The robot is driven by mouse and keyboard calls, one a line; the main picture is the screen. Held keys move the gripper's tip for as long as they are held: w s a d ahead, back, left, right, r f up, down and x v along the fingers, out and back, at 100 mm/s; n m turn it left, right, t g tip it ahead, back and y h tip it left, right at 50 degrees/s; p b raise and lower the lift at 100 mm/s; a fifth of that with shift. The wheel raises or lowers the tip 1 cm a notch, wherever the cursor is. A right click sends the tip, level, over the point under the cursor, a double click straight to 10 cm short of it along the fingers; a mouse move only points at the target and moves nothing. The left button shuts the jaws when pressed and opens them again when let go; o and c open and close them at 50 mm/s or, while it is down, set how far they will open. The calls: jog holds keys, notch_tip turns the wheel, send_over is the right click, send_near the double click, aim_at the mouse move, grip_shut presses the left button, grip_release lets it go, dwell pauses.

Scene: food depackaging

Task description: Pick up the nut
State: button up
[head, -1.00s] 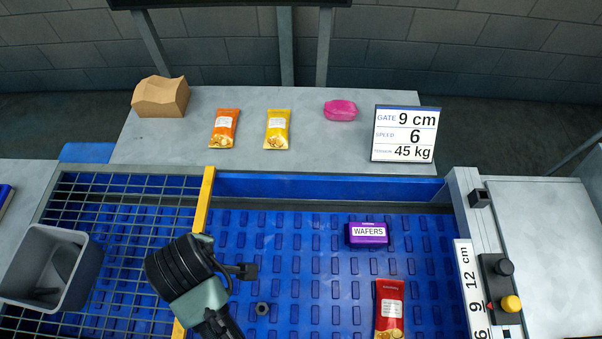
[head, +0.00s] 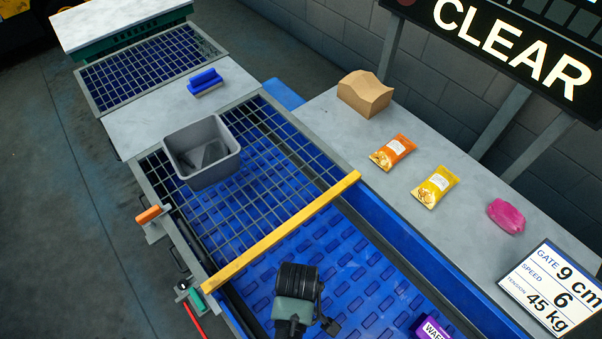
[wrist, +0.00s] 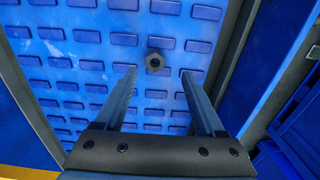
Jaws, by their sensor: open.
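The nut (wrist: 155,62) is a small dark hex ring lying on the blue studded belt (wrist: 75,97) in the wrist view. It sits just ahead of the gap between my fingertips, roughly centred. My gripper (wrist: 158,75) is open with nothing between its fingers, and its height above the belt is hard to tell. In the head view my gripper (head: 328,323) is at the bottom, over the belt. I cannot make out the nut there.
A yellow bar (head: 280,233) crosses beside a grid holding a grey bin (head: 225,165). A purple wafers box (head: 430,327) is on the belt. The back shelf holds a paper bag (head: 365,93), orange packet (head: 393,152), yellow packet (head: 435,186) and pink pack (head: 506,216).

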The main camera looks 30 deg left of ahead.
jog(key=shift+w+d+f, duration=0.1)
jog(key=shift+w+f, duration=0.1)
jog(key=shift+f, duration=1.1)
jog(key=shift+w+d+f, duration=0.1)
jog(key=shift+w+f, duration=0.1)
jog(key=shift+f, duration=1.05)
jog(key=shift+a, duration=0.1)
grip_shut()
